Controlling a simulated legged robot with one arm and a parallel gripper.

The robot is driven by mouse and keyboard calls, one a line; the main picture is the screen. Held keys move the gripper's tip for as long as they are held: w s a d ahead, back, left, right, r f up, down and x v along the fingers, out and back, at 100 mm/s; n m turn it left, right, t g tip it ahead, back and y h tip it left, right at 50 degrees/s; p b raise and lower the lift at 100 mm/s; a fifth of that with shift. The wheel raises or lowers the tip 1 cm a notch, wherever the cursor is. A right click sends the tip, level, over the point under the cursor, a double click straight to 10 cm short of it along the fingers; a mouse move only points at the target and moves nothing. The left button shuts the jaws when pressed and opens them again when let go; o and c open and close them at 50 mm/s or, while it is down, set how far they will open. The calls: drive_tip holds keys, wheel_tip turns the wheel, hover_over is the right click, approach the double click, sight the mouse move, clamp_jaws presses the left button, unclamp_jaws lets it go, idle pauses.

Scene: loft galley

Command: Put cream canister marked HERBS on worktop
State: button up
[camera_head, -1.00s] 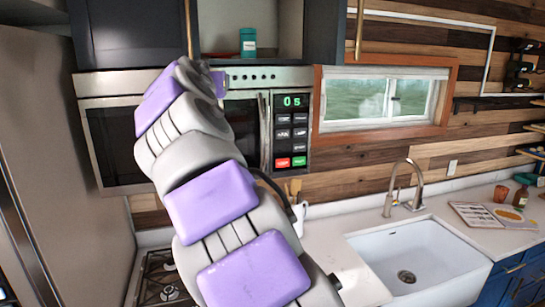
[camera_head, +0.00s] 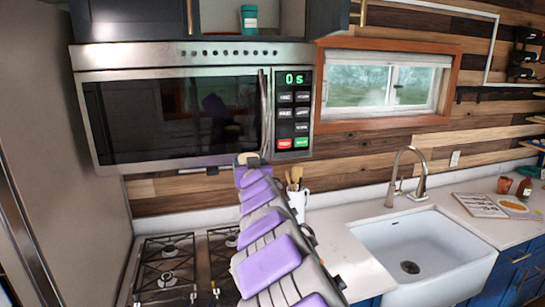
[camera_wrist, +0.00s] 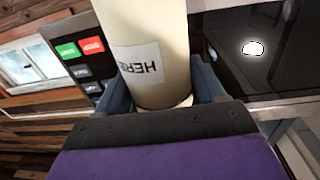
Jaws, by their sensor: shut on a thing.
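The cream canister (camera_wrist: 147,50) fills the upper middle of the wrist view; its white label shows the letters "HERB" upside down, the rest turned out of sight. My gripper (camera_wrist: 178,95) is shut on it, with a blue-grey finger on each side. In the head view, my gripper (camera_head: 245,167) is in front of the microwave's lower edge, and a small cream part of the canister (camera_head: 248,158) shows at its tip. The pale worktop (camera_head: 335,245) lies below, between the stove and the sink.
The microwave (camera_head: 175,120) hangs above the stove (camera_head: 165,270). A white mug with utensils (camera_head: 298,203) stands at the back of the worktop. The sink (camera_head: 415,255) and faucet (camera_head: 405,180) are to the right, with an open book (camera_head: 490,205) beyond. A teal canister (camera_head: 249,18) sits on the shelf.

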drive_tip(key=s+d+f+m+h+b, duration=0.1)
drive_tip(key=s+d+f+h+b, duration=0.15)
drive_tip(key=d+f, duration=0.8)
drive_tip(key=s+d+f+m+h+b, duration=0.15)
drive_tip(key=d+f+b, duration=0.25)
drive_tip(key=d+f, duration=0.7)
drive_tip(key=s+f, duration=0.4)
drive_tip(key=f, duration=0.4)
drive_tip(key=s+f, duration=0.4)
drive_tip(key=f, duration=0.4)
drive_tip(key=shift+s+a+f, duration=0.25)
drive_tip(key=shift+a+f, duration=0.05)
drive_tip(key=shift+f, duration=0.05)
